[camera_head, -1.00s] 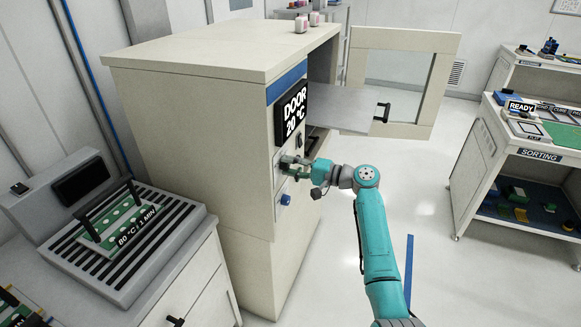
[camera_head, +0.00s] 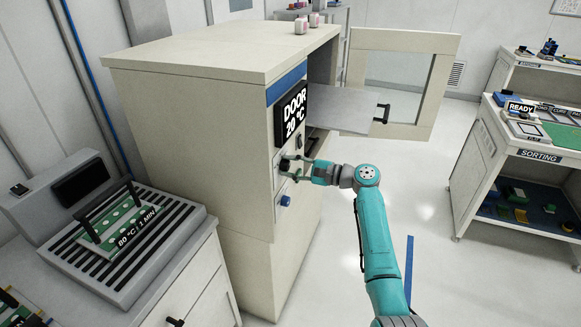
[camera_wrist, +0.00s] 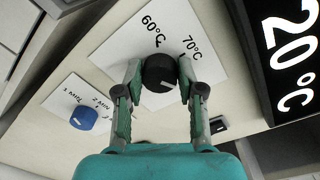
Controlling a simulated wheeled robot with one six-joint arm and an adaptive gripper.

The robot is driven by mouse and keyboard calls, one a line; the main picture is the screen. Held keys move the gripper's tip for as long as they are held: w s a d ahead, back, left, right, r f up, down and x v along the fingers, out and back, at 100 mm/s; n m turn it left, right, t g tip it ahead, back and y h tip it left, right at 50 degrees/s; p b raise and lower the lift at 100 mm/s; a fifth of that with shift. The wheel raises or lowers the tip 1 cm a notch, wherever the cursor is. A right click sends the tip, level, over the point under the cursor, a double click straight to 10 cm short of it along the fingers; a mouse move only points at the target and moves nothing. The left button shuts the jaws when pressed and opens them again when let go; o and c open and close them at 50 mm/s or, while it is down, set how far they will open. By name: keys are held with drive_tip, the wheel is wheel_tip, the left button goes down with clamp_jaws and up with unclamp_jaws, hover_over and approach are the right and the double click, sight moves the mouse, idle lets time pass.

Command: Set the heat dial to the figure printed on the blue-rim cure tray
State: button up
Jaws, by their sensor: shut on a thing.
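The heat dial (camera_wrist: 160,73) is a black knob on a white plate, with 60°C and 70°C printed beside it in the wrist view. My gripper (camera_wrist: 160,72) is shut on it, one finger on each side. A short white mark shows on the knob's face; I cannot tell which figure it points to. In the head view my gripper (camera_head: 298,166) is at the oven front, below the display (camera_head: 293,114) reading DOOR 20 °C. A cure tray (camera_head: 108,228) with a black handle is at the left, labelled 80 °C | 1 MIN; its rim colour is unclear.
A blue knob (camera_wrist: 84,117) with 1 MIN and 2 MIN marks sits near the heat dial. The oven (camera_head: 190,120) has its glazed door (camera_head: 398,80) swung open and a shelf (camera_head: 345,110) sticking out.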

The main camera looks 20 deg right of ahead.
idle(0.4)
drive_tip(key=o, duration=1.1)
drive_tip(key=shift+o, duration=0.2)
drive_tip(key=shift+d, duration=0.1)
drive_tip(key=v, duration=1.1)
drive_tip(key=shift+s+d, duration=0.25)
drive_tip(key=shift+d, duration=0.1)
drive_tip(key=shift+f, duration=0.1)
